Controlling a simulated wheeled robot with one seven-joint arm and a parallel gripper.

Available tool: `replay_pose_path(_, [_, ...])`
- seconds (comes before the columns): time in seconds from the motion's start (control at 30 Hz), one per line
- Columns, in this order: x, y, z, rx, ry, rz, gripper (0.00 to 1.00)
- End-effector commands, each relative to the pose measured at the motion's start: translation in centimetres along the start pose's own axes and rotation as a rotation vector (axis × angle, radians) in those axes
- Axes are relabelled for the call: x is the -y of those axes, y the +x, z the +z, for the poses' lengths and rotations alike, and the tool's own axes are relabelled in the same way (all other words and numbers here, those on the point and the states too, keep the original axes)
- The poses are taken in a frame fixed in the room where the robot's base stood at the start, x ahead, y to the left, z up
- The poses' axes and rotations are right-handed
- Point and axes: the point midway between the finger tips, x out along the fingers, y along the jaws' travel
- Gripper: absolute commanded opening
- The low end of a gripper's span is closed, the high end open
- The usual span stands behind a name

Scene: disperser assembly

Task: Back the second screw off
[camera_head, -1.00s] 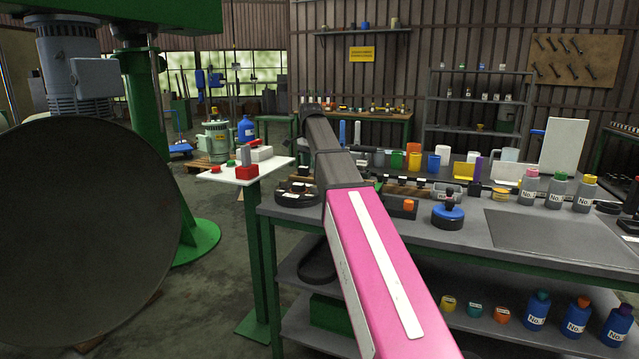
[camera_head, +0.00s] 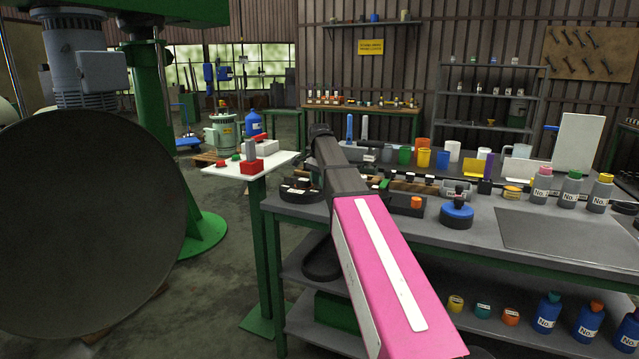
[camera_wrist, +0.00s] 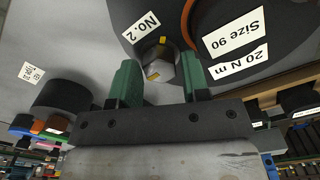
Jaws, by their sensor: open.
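In the wrist view, a silver hex-headed screw (camera_wrist: 159,68) with yellow marks sits at the edge of a dark round part (camera_wrist: 205,15). Labels on that part read "No. 2", "Size 90" and "20 N m". My gripper (camera_wrist: 158,72) has its two green fingers apart, one on each side of the screw head. The right finger is very close to the head; I cannot tell whether it touches. A gap shows on the left. In the head view my pink arm reaches over the bench and its far end hides the gripper and screw.
In the wrist view a black cylinder (camera_wrist: 62,97) stands to the left. A small white stand (camera_head: 275,165) with red boxes is left of the arm. A large dark disc (camera_head: 90,225) fills the left.

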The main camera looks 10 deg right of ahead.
Motion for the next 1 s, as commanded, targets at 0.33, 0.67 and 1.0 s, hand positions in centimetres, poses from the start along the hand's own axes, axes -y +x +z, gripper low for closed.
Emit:
replay_pose_path(0.33, [0.01, 0.66, -0.01, -0.001, 0.000, -0.001, 0.43])
replay_pose_path(0.67, [0.01, 0.65, 0.00, 0.000, -0.002, -0.001, 0.08])
replay_pose_path(1.0, [0.01, 0.64, 0.00, 0.000, -0.100, 0.000, 0.08])
